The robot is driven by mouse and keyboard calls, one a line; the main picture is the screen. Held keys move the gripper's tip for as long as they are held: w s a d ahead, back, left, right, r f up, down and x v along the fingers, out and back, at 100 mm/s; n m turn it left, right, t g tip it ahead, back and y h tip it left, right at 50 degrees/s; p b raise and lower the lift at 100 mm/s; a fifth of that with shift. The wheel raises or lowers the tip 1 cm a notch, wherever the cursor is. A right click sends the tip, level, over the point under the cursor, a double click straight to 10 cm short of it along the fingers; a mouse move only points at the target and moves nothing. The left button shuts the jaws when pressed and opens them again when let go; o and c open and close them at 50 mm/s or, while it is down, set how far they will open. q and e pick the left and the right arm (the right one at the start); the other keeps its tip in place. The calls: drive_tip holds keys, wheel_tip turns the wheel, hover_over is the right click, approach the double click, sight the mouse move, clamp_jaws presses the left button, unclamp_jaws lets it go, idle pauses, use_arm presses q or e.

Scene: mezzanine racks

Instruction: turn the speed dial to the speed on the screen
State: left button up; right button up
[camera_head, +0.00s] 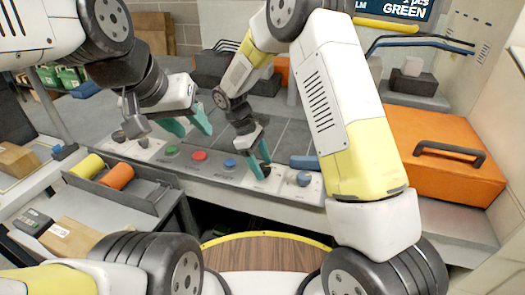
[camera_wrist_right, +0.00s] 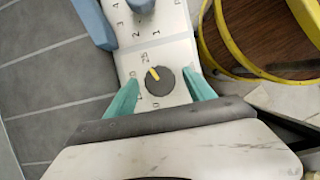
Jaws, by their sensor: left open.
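The speed dial (camera_wrist_right: 161,81) is a round dark knob with a yellow pointer, on a pale panel with printed numbers. Its pointer is tilted up and left, roughly toward the mark 25. My right gripper (camera_wrist_right: 161,77) is open, with one teal finger on each side of the dial; whether they touch it I cannot tell. In the head view the right gripper (camera_head: 261,160) is low at the panel. The screen (camera_head: 400,8) is cut by the top edge; "1 pcs GREEN" shows, but no speed is readable. My left gripper (camera_head: 192,126) is open and empty above the panel's left part.
The panel carries green (camera_head: 171,150), red (camera_head: 199,156) and blue (camera_head: 230,163) buttons. A blue lever (camera_head: 304,162) and blue-grey knob (camera_head: 303,179) sit right of the dial. An orange case (camera_head: 440,165) stands at right. Yellow and orange rolls (camera_head: 117,177) lie at left.

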drive_tip(key=v, duration=0.7)
drive_tip(key=shift+r, duration=0.4)
drive_tip(key=shift+w+a, duration=0.1)
drive_tip(key=s+d+r+m+t+y, duration=0.2)
drive_tip(key=s+d+r+m+y, duration=0.3)
drive_tip(key=d+r, duration=0.65)
drive_tip(key=s+d+r+m+t, duration=0.2)
drive_tip(key=s+d+r+m, duration=0.1)
drive_tip(key=s, duration=0.4)
drive_tip(key=s+d+r+m+t+y, duration=0.1)
drive_tip(key=s+d+r+m+t, duration=0.2)
drive_tip(key=s, duration=0.5)
drive_tip(key=shift+s+r+m+t+y, duration=0.25)
drive_tip(key=shift+r+m, duration=0.5)
drive_tip(key=shift+m, duration=0.55)
